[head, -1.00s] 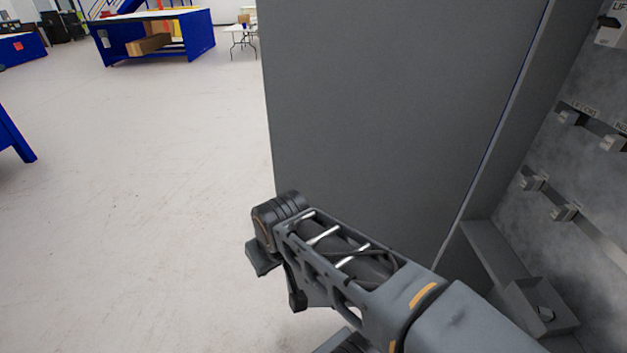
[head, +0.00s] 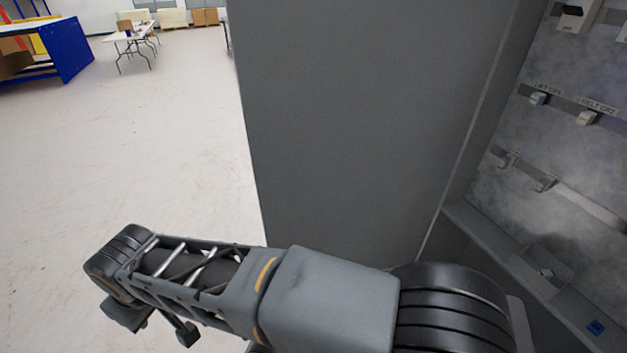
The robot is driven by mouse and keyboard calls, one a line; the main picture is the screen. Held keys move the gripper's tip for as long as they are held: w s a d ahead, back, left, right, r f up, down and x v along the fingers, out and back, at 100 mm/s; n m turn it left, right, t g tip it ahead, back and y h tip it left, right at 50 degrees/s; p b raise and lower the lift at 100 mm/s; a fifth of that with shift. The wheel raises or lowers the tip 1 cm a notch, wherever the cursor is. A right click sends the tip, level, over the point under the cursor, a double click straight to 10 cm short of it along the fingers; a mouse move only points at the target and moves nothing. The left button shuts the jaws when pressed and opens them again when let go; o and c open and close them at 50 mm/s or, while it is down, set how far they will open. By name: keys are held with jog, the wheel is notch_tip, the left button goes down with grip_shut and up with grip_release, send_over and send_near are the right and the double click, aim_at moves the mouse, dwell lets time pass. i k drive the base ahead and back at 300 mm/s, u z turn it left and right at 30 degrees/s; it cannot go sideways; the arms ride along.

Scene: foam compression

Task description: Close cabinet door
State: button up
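The cabinet door (head: 350,110) is a tall flat grey panel in the middle of the head view. It stands open, with its free edge on the left and its hinge side along the cabinet on the right. The cabinet's inside (head: 590,165) shows a grey back panel with switches and labels. My arm crosses the lower part of the view in front of the door's lower part. The dark end of my arm, with my gripper (head: 155,325), is at lower left, beyond the door's free edge over the floor. Whether its fingers are open is unclear.
A small box (head: 545,262) sits low inside the cabinet, near a blue tag (head: 596,327). A blue workbench (head: 65,50) and a white folding table (head: 135,38) stand far back at left. The pale floor (head: 130,140) left of the door is clear.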

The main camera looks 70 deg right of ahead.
aim_at(358, 115)
jog(key=i, duration=2.05)
jog(key=z, duration=4.55)
jog(key=k, duration=0.6)
jog(key=u, duration=0.7)
jog(key=i, duration=0.5)
jog(key=u, duration=0.55)
jog(key=i, duration=0.65)
jog(key=z, duration=0.05)
